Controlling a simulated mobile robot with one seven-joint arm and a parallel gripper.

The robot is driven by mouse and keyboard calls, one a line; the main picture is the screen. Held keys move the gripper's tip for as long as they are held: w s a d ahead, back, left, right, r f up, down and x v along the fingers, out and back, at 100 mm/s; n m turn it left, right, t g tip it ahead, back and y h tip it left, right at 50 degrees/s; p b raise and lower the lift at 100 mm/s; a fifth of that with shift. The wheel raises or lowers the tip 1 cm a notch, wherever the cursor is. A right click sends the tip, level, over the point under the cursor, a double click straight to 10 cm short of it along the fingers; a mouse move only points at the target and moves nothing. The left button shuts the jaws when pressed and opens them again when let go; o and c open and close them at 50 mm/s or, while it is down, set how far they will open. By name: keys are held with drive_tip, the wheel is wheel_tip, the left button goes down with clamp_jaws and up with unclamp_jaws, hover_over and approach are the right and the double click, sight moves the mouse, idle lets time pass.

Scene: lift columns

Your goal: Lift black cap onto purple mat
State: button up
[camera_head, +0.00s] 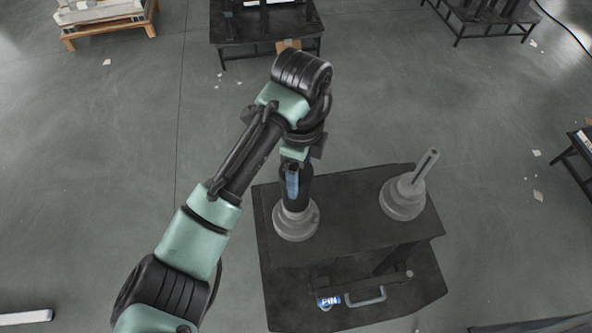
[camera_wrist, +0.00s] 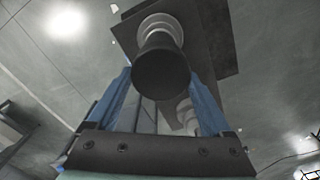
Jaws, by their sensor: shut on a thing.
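A black cylinder, which I take for the black cap (camera_wrist: 160,70), sits between the two blue fingers of my gripper (camera_wrist: 160,88) in the wrist view. In the head view the cap (camera_head: 304,188) is partly hidden behind a finger of my gripper (camera_head: 293,182), which is shut on it. Below it is a round, stepped grey base (camera_head: 296,224) on the dark table (camera_head: 345,212). I cannot tell whether the cap touches this base. No purple mat can be made out in either view.
A second stepped grey base (camera_head: 402,203) with a slotted grey post (camera_head: 424,167) stands at the table's right. A blue can (camera_head: 328,302) and a grey handle (camera_head: 366,297) are lower down. The floor around is mostly clear; other dark tables stand farther off.

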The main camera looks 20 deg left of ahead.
sight(300, 172)
drive_tip(key=c, duration=0.4)
drive_tip(key=shift+r, duration=0.15)
wheel_tip(300, 172, up, 10)
drive_tip(key=p, duration=0.1)
